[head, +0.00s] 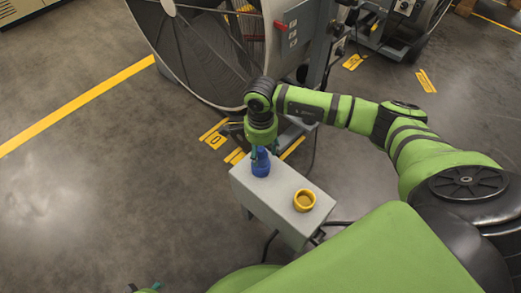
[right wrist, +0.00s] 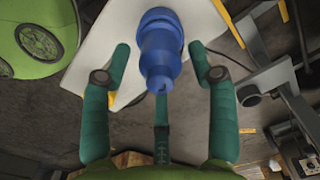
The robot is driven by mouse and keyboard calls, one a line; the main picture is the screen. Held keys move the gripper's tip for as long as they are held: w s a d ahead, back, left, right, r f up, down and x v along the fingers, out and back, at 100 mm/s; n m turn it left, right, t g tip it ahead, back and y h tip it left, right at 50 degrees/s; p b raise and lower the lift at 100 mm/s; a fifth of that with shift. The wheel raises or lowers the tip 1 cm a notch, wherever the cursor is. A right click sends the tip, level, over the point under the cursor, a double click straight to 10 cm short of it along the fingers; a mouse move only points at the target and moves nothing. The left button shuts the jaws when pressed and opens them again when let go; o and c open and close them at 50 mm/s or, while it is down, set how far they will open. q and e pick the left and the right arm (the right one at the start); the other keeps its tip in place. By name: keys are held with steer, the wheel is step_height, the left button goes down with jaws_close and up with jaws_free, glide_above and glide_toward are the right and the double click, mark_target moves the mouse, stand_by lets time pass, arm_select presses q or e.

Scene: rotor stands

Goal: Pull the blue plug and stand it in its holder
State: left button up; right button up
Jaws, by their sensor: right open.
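The blue plug (head: 261,165) stands upright at the far left end of a grey box-like stand (head: 268,198). The yellow round holder (head: 304,200) sits near the opposite end, with its hollow top facing up and nothing in it. My right gripper (head: 263,151) is directly above the plug, pointing down. In the right wrist view the plug (right wrist: 160,48) lies ahead between the spread fingers, with a visible gap on each side. The gripper is open and holds nothing. Small tips of what looks like my left gripper (head: 145,287) show at the bottom edge; most of it is hidden.
A large fan-like rotor (head: 200,50) on a grey frame stands close behind the stand. Another rotor unit (head: 400,28) is at the top right. A dark cable runs beside the stand's near end. The floor (head: 110,190) to the left is clear, with a yellow line.

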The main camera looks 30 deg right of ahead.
steer(key=c, duration=1)
steer(key=shift+r, duration=0.15)
steer(key=shift+r+p, duration=2.55)
steer(key=shift+r, duration=1.15)
